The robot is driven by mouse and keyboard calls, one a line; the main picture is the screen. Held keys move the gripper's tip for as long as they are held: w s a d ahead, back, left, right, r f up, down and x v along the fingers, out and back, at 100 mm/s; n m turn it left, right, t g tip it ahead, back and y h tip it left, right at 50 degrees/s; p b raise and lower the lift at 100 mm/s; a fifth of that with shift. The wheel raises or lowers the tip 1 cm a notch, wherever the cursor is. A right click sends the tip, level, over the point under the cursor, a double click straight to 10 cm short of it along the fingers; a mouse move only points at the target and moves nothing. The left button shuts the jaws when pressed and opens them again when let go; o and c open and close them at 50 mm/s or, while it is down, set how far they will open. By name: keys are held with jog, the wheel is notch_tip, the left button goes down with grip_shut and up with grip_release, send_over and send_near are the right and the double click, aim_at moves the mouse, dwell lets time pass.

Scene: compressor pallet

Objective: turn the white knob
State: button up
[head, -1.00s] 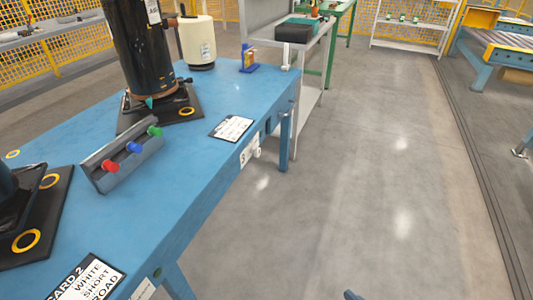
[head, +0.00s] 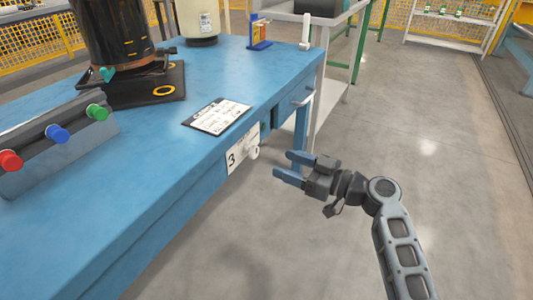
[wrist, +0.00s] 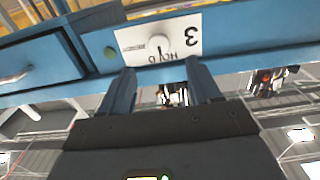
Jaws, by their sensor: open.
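My gripper's fingers also show in the wrist view (wrist: 160,75), spread apart. The fingers do not appear to touch the knob.
The blue table (head: 165,155) carries a box with red, blue and green buttons (head: 55,140), a card (head: 217,115) and a dark cylinder (head: 115,40) on a black base. A drawer (head: 293,100) is right of the plate. The floor (head: 440,140) at right is clear.

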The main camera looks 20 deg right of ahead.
aim_at(256, 152)
jog(key=shift+b+x, duration=0.4)
jog(key=shift+x, duration=3.5)
jog(key=shift+d, duration=0.1)
jog(key=shift+c, duration=0.4)
jog(key=c, duration=0.9)
jog(key=shift+c, duration=0.2)
